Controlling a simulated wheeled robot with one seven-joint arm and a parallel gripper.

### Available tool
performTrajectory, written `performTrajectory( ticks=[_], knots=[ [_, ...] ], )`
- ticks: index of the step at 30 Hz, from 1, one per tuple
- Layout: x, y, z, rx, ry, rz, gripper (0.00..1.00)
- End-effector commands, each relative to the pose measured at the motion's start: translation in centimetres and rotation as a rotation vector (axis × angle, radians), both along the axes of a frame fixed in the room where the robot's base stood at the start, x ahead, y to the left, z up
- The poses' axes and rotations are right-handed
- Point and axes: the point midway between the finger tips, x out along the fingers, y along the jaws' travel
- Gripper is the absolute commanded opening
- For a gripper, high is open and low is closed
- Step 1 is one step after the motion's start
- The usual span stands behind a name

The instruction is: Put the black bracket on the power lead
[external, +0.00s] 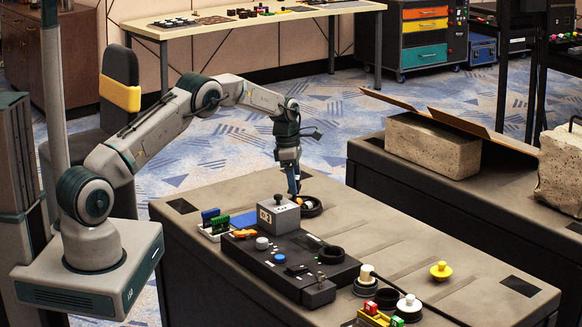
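My gripper (295,194) points down at the far end of the grey workbench (410,225). Its tip is at or just above a dark, ring-like coil (313,211), which may be the power lead. The fingers are too small to tell whether they are open or hold anything. I cannot make out the black bracket for certain; it may be hidden by the gripper or be one of the small black pieces on the bench.
A grey box with a knob (279,216) stands close in front of my gripper, by a black panel (290,258) with knobs. Green and blue blocks (215,222) sit left. A yellow knob (441,270) is at right. The bench's middle right is mostly clear.

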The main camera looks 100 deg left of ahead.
Motion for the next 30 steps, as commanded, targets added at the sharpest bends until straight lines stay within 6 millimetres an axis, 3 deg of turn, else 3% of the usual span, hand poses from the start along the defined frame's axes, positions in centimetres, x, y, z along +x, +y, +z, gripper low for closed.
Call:
performTrajectory(
  ticks=[11,24,30],
  knots=[
    [0.0,0.0,1.0,0.002,-0.002,0.000,0.72],
    [-1.3,0.0,9.6,0.002,-0.002,0.000,0.72],
    [-1.7,0.0,11.8,0.001,-0.001,0.000,0.72]
  ],
)
